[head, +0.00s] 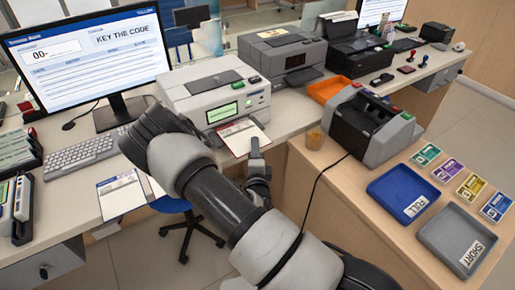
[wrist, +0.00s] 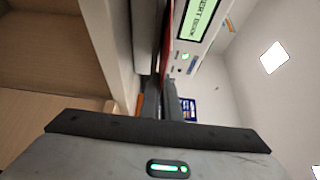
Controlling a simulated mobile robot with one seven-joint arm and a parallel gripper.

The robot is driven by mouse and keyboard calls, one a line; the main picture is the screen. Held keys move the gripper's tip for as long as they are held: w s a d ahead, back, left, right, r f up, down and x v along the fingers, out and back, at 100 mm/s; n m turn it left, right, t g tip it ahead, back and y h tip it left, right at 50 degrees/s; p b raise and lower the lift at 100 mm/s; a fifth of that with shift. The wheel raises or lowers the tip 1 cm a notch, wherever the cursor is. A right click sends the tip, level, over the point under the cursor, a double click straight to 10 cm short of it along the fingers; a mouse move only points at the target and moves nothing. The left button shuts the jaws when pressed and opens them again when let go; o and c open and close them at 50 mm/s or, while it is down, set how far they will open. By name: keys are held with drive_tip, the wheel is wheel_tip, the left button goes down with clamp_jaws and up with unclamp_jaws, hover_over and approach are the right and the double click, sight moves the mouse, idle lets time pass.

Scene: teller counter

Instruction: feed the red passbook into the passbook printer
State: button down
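The passbook printer (head: 215,98) is a white box with a lit green screen, on the counter right of the monitor. In the wrist view its screen (wrist: 196,18) reads in part "...ERT BOOK". The red passbook (head: 243,137) lies open at the printer's front, pale pages up with a red edge. Its red edge shows as a thin strip in the wrist view (wrist: 167,42). My gripper (head: 256,148) is shut on the passbook's near right edge, with the fingers close together in the wrist view (wrist: 160,100). Whether the far edge is inside the slot is hidden.
A grey cash-counting machine (head: 372,128) and an orange tray (head: 328,90) stand right of the printer. A blue tray (head: 400,195) and a grey tray (head: 455,238) lie farther right. A keyboard (head: 88,153) and a printed sheet (head: 120,195) are left.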

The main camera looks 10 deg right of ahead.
sight(250, 140)
drive_tip(key=shift+w+a, duration=0.25)
drive_tip(key=shift+w, duration=0.5)
drive_tip(key=shift+w+a, duration=0.25)
drive_tip(key=shift+w, duration=0.5)
drive_tip(key=c, duration=1.9)
unclamp_jaws()
drive_tip(key=shift+s+d+p, duration=0.35)
drive_tip(key=shift+s+p, duration=0.05)
drive_tip(key=shift+s, duration=0.7)
drive_tip(key=shift+s+d+p, duration=0.35)
drive_tip(key=shift+s+p, duration=0.05)
drive_tip(key=shift+s, duration=0.75)
drive_tip(key=shift+s+d+p, duration=0.35)
drive_tip(key=shift+s+p, duration=0.05)
drive_tip(key=shift+s, duration=0.7)
